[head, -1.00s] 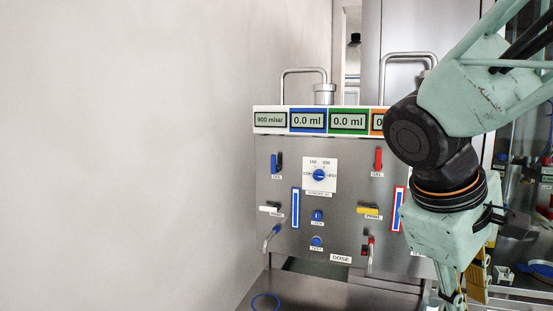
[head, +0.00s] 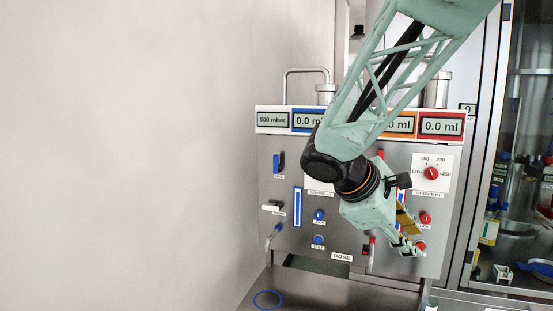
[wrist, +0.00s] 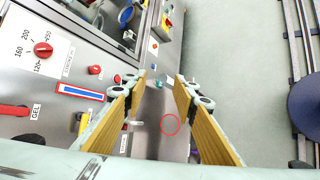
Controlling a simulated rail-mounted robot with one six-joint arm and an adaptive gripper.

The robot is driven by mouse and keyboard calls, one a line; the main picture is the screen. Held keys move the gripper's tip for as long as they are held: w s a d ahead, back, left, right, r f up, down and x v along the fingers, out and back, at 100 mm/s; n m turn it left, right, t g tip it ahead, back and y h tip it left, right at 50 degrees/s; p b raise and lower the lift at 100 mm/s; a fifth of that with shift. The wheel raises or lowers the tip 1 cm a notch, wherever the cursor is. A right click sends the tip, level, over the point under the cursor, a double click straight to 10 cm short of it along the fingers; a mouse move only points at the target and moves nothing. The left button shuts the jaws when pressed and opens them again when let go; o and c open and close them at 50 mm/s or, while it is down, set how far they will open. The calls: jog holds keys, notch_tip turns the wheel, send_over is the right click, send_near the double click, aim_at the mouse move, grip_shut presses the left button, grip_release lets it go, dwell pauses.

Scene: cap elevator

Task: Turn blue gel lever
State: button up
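The blue gel lever (head: 277,163) stands upright at the upper left of the steel panel (head: 336,225), with a small label below it. It is not in the wrist view. My gripper (head: 408,232) is in front of the right half of the panel, well to the right of the blue lever and lower. In the wrist view my gripper (wrist: 160,85) shows two yellow-faced fingers spread apart with nothing between them. My arm hides the middle of the panel, including most of the blue dial.
A white lever (head: 271,208), blue knobs (head: 318,215) and a bent tap (head: 273,236) sit below the blue lever. A red gel lever (wrist: 14,110) and red dial (head: 431,173) are near my gripper. Displays (head: 273,120) line the top. Space left of the panel is free.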

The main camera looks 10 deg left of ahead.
jog(key=w+a+r+n+t+h+p, duration=0.1)
jog(key=w+a+r+n+t, duration=0.15)
jog(key=w, duration=0.35)
jog(key=w+a+r+n+t, duration=0.1)
jog(key=w+a+n, duration=0.25)
jog(key=w, duration=0.25)
jog(key=n+t+y+p, duration=0.45)
jog(key=n+t, duration=0.45)
jog(key=n, duration=0.5)
send_near(275, 160)
jog(key=s, duration=0.3)
jog(key=shift+a+f, duration=0.1)
jog(key=shift+a, duration=0.15)
jog(key=shift+w, duration=0.15)
jog(key=shift+x, duration=6.85)
jog(key=shift+a, duration=0.1)
jog(key=shift+c, duration=0.4)
